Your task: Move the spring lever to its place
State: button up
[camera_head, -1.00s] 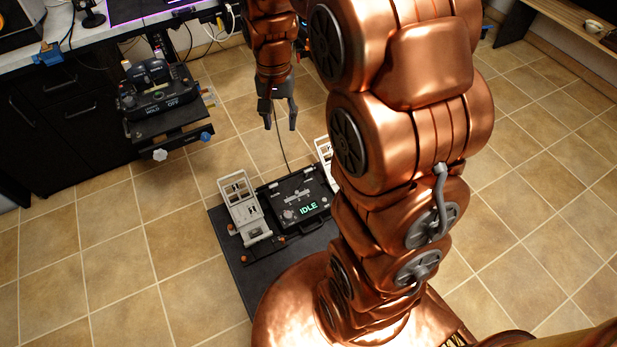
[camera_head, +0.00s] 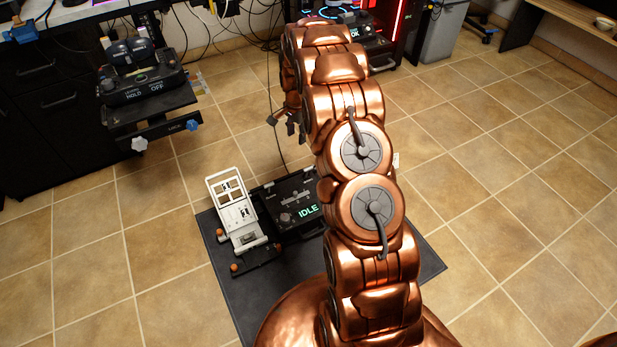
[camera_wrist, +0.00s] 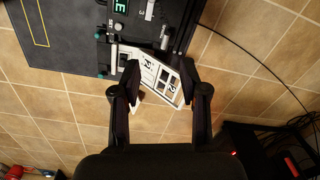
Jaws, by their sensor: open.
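My gripper (camera_head: 285,123) is above the floor beyond the pedal unit, partly hidden by my arm. In the wrist view it is open (camera_wrist: 160,68), with nothing held. A white pedal frame (camera_wrist: 168,84), marked 2, shows between and beyond the fingers; I cannot tell the exact gap. The pedal unit's black box (camera_head: 292,203) reads IDLE and has a knob and a slider scale. I cannot tell for sure which part is the spring lever.
The unit stands on a dark mat (camera_head: 222,272). A black control panel (camera_head: 148,88) with HOLD and OFF labels stands on a bracket at the left. A PC (camera_head: 375,50) and cables are at the back. Tiled floor is clear at the right.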

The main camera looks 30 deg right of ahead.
aim_at(308, 168)
jog(key=w+d+f+m+b, duration=0.1)
jog(key=d+f+b, duration=0.1)
jog(key=f, duration=0.4)
jog(key=d+f+m+b, duration=0.1)
jog(key=d+f, duration=0.1)
jog(key=f, duration=0.3)
jog(key=w+d+f+m+b, duration=0.1)
jog(key=d+f+b, duration=0.1)
jog(key=f, duration=0.4)
jog(key=shift+w+d+f+b, duration=0.2)
jog(key=shift+w+f+b, duration=0.1)
jog(key=shift+f+b, duration=0.05)
jog(key=shift+w+f+b, duration=0.15)
jog(key=shift+f+b, duration=0.55)
jog(key=shift+f, duration=1.25)
jog(key=shift+w+f+b, duration=0.1)
jog(key=shift+f+b, duration=0.55)
jog(key=shift+f, duration=1.3)
grip_shut()
